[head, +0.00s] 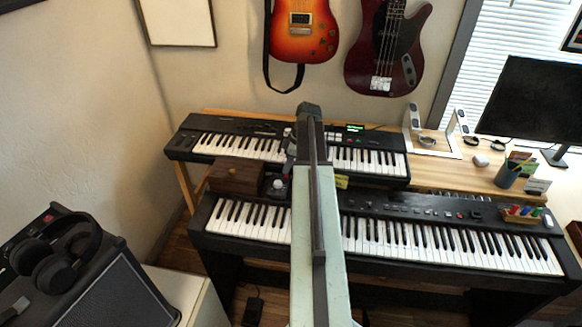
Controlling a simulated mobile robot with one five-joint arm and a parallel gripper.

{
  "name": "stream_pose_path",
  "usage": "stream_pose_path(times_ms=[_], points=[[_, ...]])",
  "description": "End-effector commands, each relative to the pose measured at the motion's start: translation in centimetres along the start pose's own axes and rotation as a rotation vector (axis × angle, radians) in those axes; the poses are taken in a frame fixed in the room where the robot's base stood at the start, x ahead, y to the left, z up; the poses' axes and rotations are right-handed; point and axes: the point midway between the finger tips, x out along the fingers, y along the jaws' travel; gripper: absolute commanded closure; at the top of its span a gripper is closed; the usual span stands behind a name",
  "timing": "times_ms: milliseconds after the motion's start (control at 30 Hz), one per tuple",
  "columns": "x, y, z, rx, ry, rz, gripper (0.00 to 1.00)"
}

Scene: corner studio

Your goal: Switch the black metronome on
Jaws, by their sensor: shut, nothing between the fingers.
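I cannot make out a black metronome for certain. A small black device (275,187) with a pale round top and a touch of red sits between the two keyboards, just left of my arm; it is too small to identify. My arm reaches up the middle of the head view and covers part of both keyboards. My gripper (309,110) is at its far end, over the back edge of the upper keyboard, with its fingers shut and empty. It is beyond the small black device in the picture. What lies behind the arm is hidden.
The upper keyboard (375,162) stands behind the lower piano (440,246). A brown box (236,179) is left of the small device. A pen cup (507,175), monitor (535,105) and bright pens (522,212) are right. Guitars (302,30) hang behind; headphones (55,255) lie on a speaker.

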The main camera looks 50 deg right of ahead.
Motion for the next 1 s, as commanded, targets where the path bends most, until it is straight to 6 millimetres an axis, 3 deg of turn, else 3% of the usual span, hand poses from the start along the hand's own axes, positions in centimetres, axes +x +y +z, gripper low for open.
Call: stream_pose_path(times_ms=[33, 100, 467, 700, 1000], points=[[1.4, -0.1, 0.4, 0.000, 0.000, 0.000, 1.00], [1.8, -0.1, 0.6, 0.001, 0.000, 0.000, 1.00], [1.6, -0.2, 0.5, 0.001, 0.000, 0.001, 1.00], [2.5, -0.9, -0.7, -0.030, -0.001, 0.032, 1.00], [2.2, -0.3, -0.3, -0.023, -0.003, 0.033, 1.00]])
